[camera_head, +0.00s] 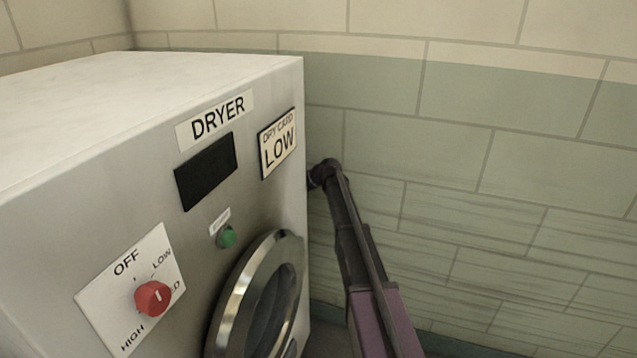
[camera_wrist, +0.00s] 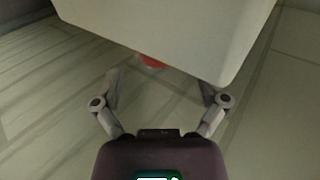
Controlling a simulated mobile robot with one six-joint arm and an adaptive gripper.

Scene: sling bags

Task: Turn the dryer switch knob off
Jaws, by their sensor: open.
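The dryer's red switch knob (camera_head: 152,298) sits on a white plate (camera_head: 100,298) at the lower left of the head view. The plate reads OFF, LOW and HIGH, with another label partly hidden by the knob. The knob's white mark shows, but I cannot tell for sure which label it points to. My gripper (camera_wrist: 160,84) is open and empty in the wrist view, its two fingers spread. Beyond it is a pale box-like body (camera_wrist: 185,32) with a small red patch (camera_wrist: 152,61) at its lower edge; I cannot tell whether this is the knob. The head view does not show the gripper.
The dryer (camera_head: 70,205) fills the left, with a round metal-rimmed door (camera_head: 235,305), a green button (camera_head: 226,237), a dark display (camera_head: 205,172) and a LOW card (camera_head: 278,145). My arm rises along its right side, before a tiled wall (camera_head: 500,170).

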